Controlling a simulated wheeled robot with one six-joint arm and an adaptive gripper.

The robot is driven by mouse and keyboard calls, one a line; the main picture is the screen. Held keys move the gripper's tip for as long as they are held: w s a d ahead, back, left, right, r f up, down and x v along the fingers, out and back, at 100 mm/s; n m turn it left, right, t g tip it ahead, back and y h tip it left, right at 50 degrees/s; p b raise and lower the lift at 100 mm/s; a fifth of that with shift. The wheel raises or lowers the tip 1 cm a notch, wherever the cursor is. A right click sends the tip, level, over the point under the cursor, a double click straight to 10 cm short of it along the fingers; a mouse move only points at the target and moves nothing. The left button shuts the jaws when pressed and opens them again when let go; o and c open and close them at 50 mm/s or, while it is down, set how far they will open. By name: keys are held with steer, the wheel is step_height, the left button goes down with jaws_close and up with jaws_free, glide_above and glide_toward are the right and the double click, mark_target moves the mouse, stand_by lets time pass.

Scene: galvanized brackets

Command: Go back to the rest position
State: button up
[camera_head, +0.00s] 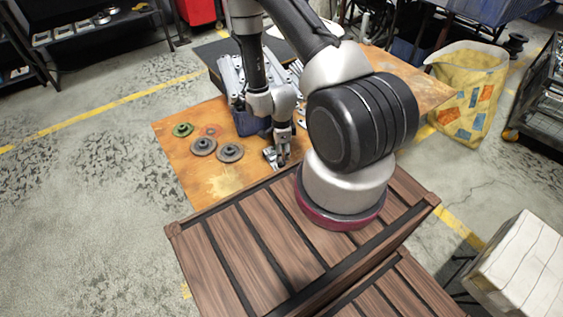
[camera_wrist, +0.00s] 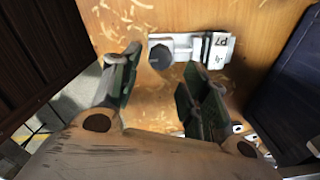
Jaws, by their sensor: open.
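My gripper (camera_head: 282,157) points down over the wooden table (camera_head: 178,168), near the table edge closest to my base. In the wrist view my gripper (camera_wrist: 155,90) has its two fingers spread apart with nothing between them. A galvanized bracket (camera_wrist: 187,47) with a dark round part and a printed label lies on the table just beyond the fingertips. In the head view the bracket (camera_head: 270,155) is small and partly hidden by the gripper. Whether a finger touches it, I cannot tell.
Round flanged parts (camera_head: 230,152) and a green part (camera_head: 183,129) lie left on the table. A blue bin (camera_head: 246,122) with metal brackets (camera_head: 231,78) stands behind the gripper. A yellow bag (camera_head: 467,95) stands right. A slatted wooden surface (camera_head: 250,250) is in front.

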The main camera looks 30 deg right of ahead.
stand_by(0.5)
steer(key=shift+n, duration=0.3)
steer(key=s+r+n+g, duration=0.4)
steer(key=s+n, duration=0.5)
steer(key=s+a+r+n+t, duration=0.1)
steer(key=r+n, duration=0.3)
steer(key=r, duration=1.2)
steer(key=s+a+r+n+t, duration=0.1)
steer(key=s+r+n+t, duration=0.3)
steer(key=r, duration=1.3)
steer(key=s+a+r+n+t, duration=0.1)
steer(key=r+n, duration=0.4)
steer(key=r, duration=1.1)
steer(key=shift+s+r+t, duration=0.4)
steer(key=shift+s+t, duration=0.3)
steer(key=shift+t, duration=0.5)
